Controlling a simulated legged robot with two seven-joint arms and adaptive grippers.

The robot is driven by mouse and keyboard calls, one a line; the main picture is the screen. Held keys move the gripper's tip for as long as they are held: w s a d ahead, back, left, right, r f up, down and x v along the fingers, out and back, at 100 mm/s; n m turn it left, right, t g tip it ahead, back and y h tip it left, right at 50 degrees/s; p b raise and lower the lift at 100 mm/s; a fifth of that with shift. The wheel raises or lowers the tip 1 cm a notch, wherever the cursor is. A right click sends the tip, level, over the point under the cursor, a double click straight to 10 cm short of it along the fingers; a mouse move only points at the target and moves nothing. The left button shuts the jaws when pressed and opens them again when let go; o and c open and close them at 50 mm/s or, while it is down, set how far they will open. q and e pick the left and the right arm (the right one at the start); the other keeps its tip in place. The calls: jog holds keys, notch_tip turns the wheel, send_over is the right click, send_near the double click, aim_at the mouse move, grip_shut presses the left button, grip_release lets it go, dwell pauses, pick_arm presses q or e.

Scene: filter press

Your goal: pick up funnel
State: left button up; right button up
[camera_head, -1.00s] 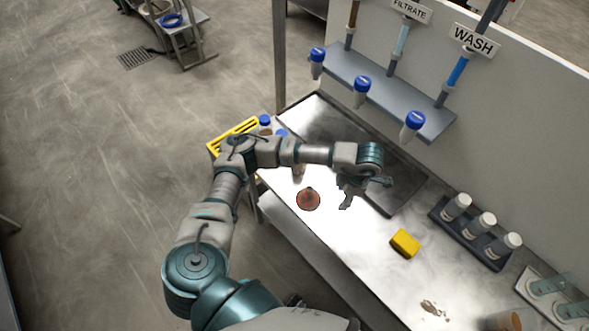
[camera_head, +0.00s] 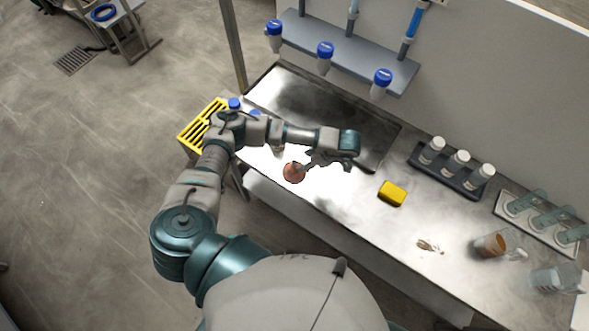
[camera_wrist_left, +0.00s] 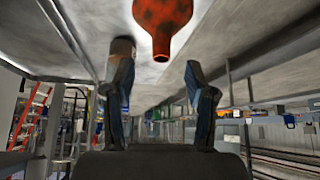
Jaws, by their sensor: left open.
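The funnel (camera_head: 291,174) is a round, rust-orange piece on the bright steel bench. In the left wrist view the speckled orange funnel (camera_wrist_left: 162,18) hangs from the top edge, its narrow spout toward the fingers; that picture looks upside down. My left gripper (camera_head: 306,164) is beside the funnel on its right, fingers toward it. In the left wrist view my left gripper (camera_wrist_left: 157,78) is open, with empty space between the two fingers. The funnel lines up roughly with that gap; I cannot tell whether anything touches. My right gripper is not in view.
A yellow sponge-like block (camera_head: 392,193) lies to the right. A dark rack (camera_head: 450,172) holds white-capped bottles behind it. A yellow crate (camera_head: 203,125) is at the left. A shelf (camera_head: 350,55) holds blue-capped vessels above the bench.

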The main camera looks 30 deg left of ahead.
aim_at(295, 163)
pick_arm(q)
jog(key=x, duration=0.4)
jog(key=a+x, duration=0.1)
jog(key=x, duration=0.2)
jog(key=shift+s+r, duration=0.1)
jog(key=shift+r, duration=0.2)
jog(key=shift+d, duration=0.15)
jog(key=shift+c, duration=0.2)
jog(key=shift+d+r, duration=0.1)
jog(key=shift+d, duration=0.05)
grip_shut()
